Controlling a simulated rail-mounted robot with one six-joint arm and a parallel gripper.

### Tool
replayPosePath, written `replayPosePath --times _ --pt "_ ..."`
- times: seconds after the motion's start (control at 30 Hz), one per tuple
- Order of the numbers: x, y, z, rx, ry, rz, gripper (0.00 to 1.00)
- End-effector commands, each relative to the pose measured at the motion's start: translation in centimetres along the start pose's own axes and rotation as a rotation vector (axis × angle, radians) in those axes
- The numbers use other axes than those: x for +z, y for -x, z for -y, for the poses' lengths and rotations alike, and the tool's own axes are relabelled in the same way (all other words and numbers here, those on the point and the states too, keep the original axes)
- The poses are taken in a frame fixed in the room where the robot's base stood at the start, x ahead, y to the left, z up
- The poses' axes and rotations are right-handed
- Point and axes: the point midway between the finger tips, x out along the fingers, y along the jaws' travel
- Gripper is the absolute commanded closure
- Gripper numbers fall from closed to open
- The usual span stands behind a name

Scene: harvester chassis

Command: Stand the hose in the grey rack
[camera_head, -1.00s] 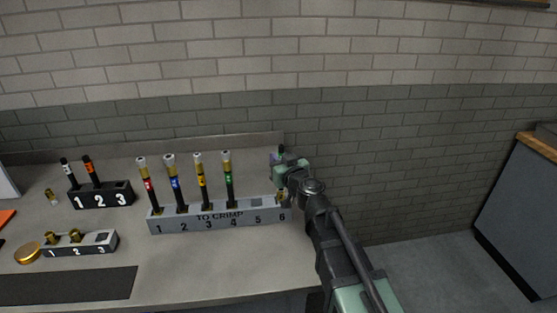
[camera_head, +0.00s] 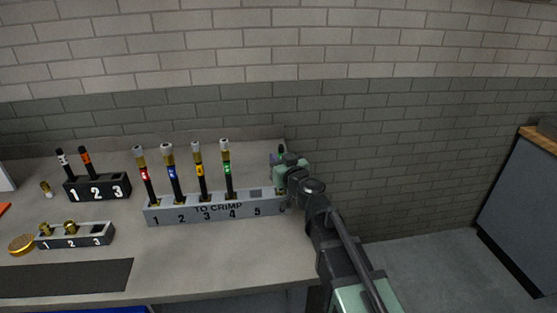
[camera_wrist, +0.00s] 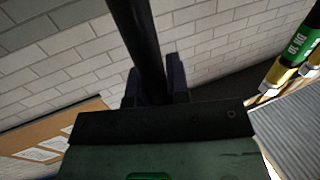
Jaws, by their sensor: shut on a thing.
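The grey rack (camera_head: 168,218), marked TO CRIMP, stands on the bench with numbered slots. Slots 1 to 4 hold upright black hoses with brass-and-white tops and red, blue (camera_head: 172,172), yellow and green (camera_head: 228,170) bands. Slot 5 looks empty. My gripper (camera_wrist: 155,82) is shut on a black hose (camera_wrist: 137,35), which runs up between the fingers in the wrist view. In the head view my gripper (camera_head: 281,165) is at the rack's right end, over slot 6. It hides that slot and most of the held hose, so I cannot tell whether the hose's lower end is inside.
A black rack (camera_head: 98,189) with two hoses stands at the back left. A small grey block (camera_head: 80,240) with brass fittings is in front of it, beside a round brass piece (camera_head: 21,244). A dark mat (camera_head: 65,277) lies in front. The brick wall is close behind.

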Motion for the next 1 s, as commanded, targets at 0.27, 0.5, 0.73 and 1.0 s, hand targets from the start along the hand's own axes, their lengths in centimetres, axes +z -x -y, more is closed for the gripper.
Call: replayPosePath --times 0.27,0.5,0.73,1.0 --pt "0.3 0.0 0.0 0.0 0.0 0.0 1.0" --pt "0.3 0.0 0.0 0.0 0.0 0.0 0.56" --pt "0.3 0.0 0.0 0.0 0.0 0.0 0.54" --pt "0.3 2.8 0.1 0.0 0.0 0.0 0.54"
